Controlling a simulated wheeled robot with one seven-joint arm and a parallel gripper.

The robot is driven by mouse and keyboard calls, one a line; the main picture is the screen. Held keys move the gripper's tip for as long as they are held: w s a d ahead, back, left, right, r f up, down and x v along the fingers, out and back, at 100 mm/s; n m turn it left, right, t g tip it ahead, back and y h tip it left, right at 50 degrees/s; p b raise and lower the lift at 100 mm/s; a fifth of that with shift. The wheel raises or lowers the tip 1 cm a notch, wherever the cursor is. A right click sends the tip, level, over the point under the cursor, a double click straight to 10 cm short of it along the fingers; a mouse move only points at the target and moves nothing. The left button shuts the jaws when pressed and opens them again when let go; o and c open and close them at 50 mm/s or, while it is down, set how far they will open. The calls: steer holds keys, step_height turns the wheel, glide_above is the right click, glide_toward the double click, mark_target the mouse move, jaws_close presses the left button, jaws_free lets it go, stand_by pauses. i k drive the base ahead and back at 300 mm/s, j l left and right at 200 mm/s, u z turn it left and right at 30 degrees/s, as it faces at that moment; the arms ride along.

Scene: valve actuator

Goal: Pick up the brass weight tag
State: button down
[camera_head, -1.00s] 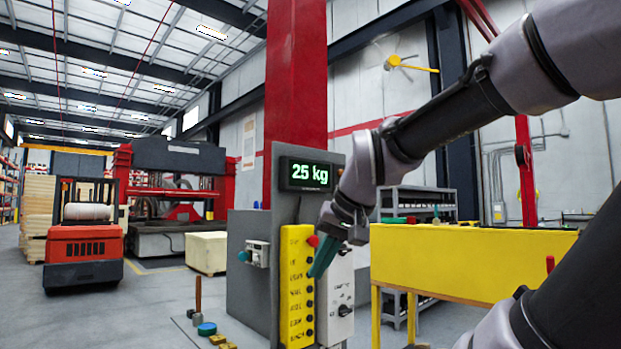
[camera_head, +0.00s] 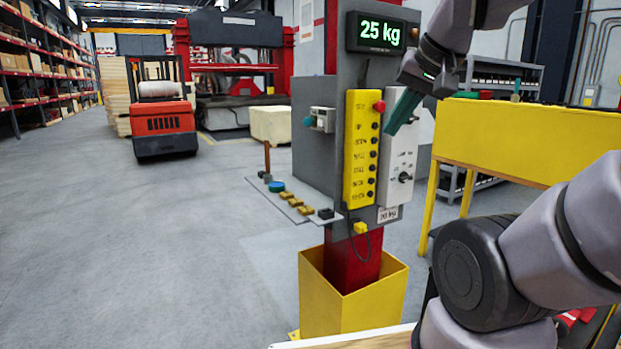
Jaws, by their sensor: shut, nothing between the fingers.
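Several small brass-coloured pieces (camera_head: 297,202) lie in a row on the thin grey shelf (camera_head: 265,197) at the left of the column. They are small, and I cannot tell which one is the weight tag. My gripper (camera_head: 392,130) has teal fingers that are shut and empty. It points down and left in front of the white switch box, to the right of the yellow button box (camera_head: 360,150). In the picture it is above and to the right of the brass pieces, well apart from them.
The shelf also holds a blue round piece (camera_head: 277,186), an upright brown-handled item (camera_head: 267,158) and a black block (camera_head: 325,213). A display (camera_head: 375,32) reads 25 kg. A yellow bench (camera_head: 530,140) stands right. The floor left of the shelf is clear.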

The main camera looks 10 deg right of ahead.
mark_target(307, 211)
steer(key=i+j+z, duration=0.1)
steer(key=z, duration=0.25)
steer(key=i+j+z, duration=0.1)
steer(key=z, duration=0.3)
steer(key=i+j+z, duration=0.15)
steer(key=j, duration=0.25)
steer(key=i+j+z, duration=0.1)
steer(key=j, duration=0.3)
steer(key=i+j+z, duration=0.15)
steer(key=j, duration=0.3)
steer(key=i+j+z, duration=0.15)
steer(key=j, duration=0.3)
steer(key=i+j, duration=0.1)
steer(key=j, duration=0.25)
steer(key=i+j, duration=0.1)
steer(key=j, duration=0.25)
steer(key=i+j, duration=0.1)
steer(key=j, duration=0.25)
steer(key=i+j, duration=0.1)
steer(key=j, duration=0.25)
